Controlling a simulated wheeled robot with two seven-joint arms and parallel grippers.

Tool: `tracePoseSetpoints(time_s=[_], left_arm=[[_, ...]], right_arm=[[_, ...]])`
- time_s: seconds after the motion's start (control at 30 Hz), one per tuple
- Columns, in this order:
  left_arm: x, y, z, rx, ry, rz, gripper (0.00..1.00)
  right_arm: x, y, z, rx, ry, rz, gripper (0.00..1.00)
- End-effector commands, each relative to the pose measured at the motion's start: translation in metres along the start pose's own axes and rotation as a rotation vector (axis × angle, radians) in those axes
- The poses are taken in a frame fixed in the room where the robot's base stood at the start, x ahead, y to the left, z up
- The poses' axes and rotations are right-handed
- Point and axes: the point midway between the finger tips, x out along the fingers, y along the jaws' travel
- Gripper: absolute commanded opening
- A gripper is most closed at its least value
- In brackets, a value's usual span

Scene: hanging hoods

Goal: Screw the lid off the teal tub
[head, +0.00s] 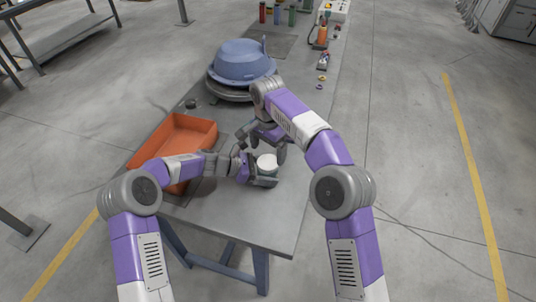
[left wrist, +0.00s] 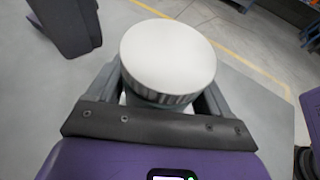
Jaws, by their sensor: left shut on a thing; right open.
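The tub stands near the front of the grey table, with its round white lid (head: 266,161) on top and its body mostly hidden by my gripper. In the left wrist view the lid (left wrist: 168,55) is large, with a ribbed rim, and sits level on the tub. My left gripper (head: 262,180) is shut around the tub's body, below the lid, with one finger on each side. My right gripper (head: 268,141) is open and empty, just behind and above the lid, apart from it as far as I can tell.
An orange tray (head: 178,137) lies on the table to the left. A blue hood (head: 242,61) rests on a round grey stand behind my right arm. Bottles and small parts (head: 322,78) lie farther back. The table's front right area (head: 270,225) is clear.

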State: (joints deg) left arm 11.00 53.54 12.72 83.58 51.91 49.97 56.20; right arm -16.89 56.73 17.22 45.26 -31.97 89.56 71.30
Motion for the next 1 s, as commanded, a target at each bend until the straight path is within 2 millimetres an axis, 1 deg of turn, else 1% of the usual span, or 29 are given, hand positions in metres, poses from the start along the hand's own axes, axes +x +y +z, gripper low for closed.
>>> tracePoseSetpoints(time_s=[0.2,0.23,0.33,0.57,0.67,0.77,0.9,1.0], left_arm=[[0.000,0.000,0.000,0.000,0.000,0.001,0.00],[0.000,0.000,0.000,0.000,0.000,0.001,0.84],[0.000,0.000,0.000,0.000,0.000,0.001,1.00],[-0.001,0.001,0.000,0.000,0.000,0.002,1.00],[-0.008,0.001,0.001,0.000,0.000,0.004,1.00],[-0.023,0.001,0.001,-0.001,0.000,0.004,1.00],[-0.048,0.001,0.001,0.000,0.002,0.005,1.00],[-0.062,0.001,0.002,0.000,0.000,0.004,1.00]], right_arm=[[0.000,0.000,0.000,0.001,0.000,0.002,0.98],[0.000,0.000,0.000,0.001,0.000,0.002,0.98],[0.000,0.001,0.000,0.001,0.000,0.002,0.98],[0.000,0.001,0.000,0.001,0.000,0.002,0.98],[-0.003,0.001,0.000,0.001,0.000,0.002,0.98],[-0.007,0.001,0.000,0.001,0.000,0.002,0.98],[-0.013,0.001,0.000,0.001,0.000,0.002,0.98],[-0.016,0.001,0.000,0.001,0.000,0.002,0.98]])
